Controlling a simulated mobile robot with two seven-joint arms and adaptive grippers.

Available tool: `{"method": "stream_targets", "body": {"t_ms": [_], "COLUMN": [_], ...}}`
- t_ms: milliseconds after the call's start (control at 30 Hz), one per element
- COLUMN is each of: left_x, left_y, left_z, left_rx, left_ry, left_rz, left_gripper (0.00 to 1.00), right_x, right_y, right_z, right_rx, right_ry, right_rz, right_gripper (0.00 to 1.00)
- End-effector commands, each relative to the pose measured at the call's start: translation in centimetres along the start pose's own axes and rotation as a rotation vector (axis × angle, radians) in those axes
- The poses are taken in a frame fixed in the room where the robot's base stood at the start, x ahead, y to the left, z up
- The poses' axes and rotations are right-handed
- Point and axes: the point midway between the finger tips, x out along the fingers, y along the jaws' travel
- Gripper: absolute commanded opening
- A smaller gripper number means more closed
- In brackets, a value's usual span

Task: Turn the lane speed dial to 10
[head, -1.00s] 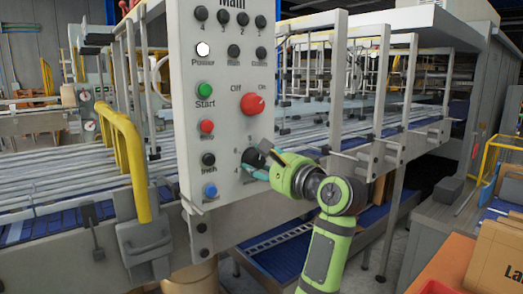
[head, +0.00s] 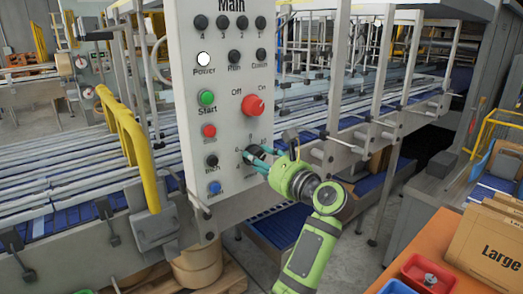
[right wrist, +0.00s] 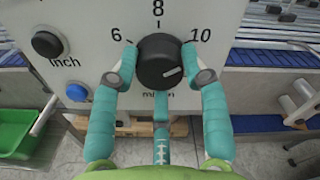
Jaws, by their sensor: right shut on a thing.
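The lane speed dial is a round black knob (right wrist: 160,60) low on the grey "Main" panel (head: 225,80); in the head view the dial (head: 252,154) is partly covered by my fingers. In the right wrist view the numbers 6, 8 and 10 arc over it. The dial's white line lies on the lower right of its face, pointing right, below the 10 mark. My right gripper (right wrist: 160,65) has teal fingers shut on the dial, one on each side; it also shows in the head view (head: 260,158). My left gripper is not in view.
A red on/off switch (head: 253,105) sits above the dial. Green Start (head: 207,97), red, black and blue (head: 214,187) buttons stand in a column to its left. A yellow rail (head: 128,150) is left of the panel. An orange table (head: 420,250) with a red bin is at right.

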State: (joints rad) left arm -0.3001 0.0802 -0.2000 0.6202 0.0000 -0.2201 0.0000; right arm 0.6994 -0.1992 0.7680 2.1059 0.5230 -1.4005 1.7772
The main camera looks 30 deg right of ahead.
Motion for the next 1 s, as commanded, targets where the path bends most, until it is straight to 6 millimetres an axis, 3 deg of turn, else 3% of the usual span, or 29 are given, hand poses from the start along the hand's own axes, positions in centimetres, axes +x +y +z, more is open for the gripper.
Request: {"method": "stream_targets", "body": {"t_ms": [633,667,700,1000], "left_x": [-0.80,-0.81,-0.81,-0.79], "left_y": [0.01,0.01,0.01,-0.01], "left_z": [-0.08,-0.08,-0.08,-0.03], "left_rx": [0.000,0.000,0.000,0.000], "left_ry": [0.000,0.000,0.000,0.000], "left_rz": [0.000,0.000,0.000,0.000], "left_gripper": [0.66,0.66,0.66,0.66], "right_x": [0.04,0.03,0.03,-0.01], "right_y": [-0.23,-0.23,-0.24,-0.17], "right_z": [0.50,0.50,0.50,0.23], "right_rx": [0.046,0.046,0.046,0.047], "right_ry": [-0.012,-0.012,-0.012,-0.006], "right_rz": [-0.006,-0.007,-0.007,-0.005], "right_gripper": [0.13,0.58,0.70,0.70]}}
